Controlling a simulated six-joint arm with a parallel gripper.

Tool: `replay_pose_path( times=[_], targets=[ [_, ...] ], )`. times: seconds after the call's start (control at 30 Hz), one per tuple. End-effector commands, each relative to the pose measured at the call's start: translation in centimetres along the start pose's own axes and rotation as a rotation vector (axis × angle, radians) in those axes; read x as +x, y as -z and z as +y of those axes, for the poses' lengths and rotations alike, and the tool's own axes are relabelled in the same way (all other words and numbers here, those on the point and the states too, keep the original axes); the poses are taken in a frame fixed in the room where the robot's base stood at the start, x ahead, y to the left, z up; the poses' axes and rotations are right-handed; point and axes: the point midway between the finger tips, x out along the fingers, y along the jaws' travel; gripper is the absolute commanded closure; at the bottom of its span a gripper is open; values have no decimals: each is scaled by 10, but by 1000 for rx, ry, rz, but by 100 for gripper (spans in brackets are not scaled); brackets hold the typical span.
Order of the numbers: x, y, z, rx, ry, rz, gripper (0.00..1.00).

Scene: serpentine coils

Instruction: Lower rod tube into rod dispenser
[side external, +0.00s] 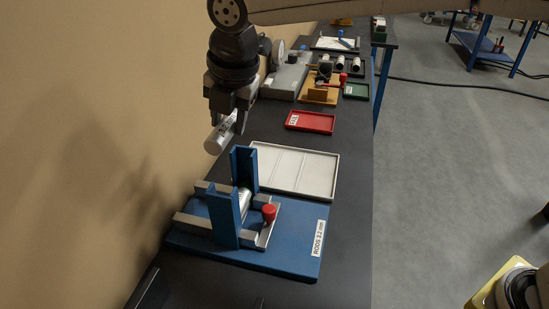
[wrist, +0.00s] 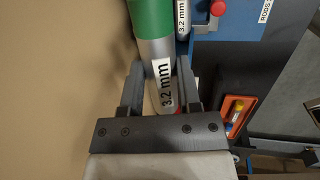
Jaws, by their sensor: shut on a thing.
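My gripper (side external: 232,108) is shut on a silver rod tube (side external: 217,139) and holds it in the air, above and behind the rod dispenser. In the wrist view the tube (wrist: 155,50) lies between the fingers of my gripper (wrist: 160,82), with a green section at its far part and a "3.2 mm" label. The rod dispenser (side external: 208,232) is a blue base with two blue uprights, grey rails and a red knob (side external: 268,212). Its label reads "RODS 3.2 mm". Another silver tube (side external: 244,197) sits low between the uprights; it also shows in the wrist view (wrist: 182,24).
A pale divided tray (side external: 336,176) lies just behind the dispenser. Farther back are a red tray (side external: 310,121), a green tray (side external: 355,91), a wooden fixture (side external: 320,95) and a grey machine (side external: 284,78). The wall is close on the left. Dark bench surface is clear at right.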

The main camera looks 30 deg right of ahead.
Motion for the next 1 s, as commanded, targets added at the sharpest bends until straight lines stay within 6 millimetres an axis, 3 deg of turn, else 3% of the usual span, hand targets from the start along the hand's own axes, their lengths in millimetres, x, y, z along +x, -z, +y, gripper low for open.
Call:
replay_pose_path(
  times=[0.6, 1.0],
  targets=[
    [36, 4, -8, -2, 0, 1, 100],
    [45, 5, -10, -2, -2, 1, 100]
  ],
)
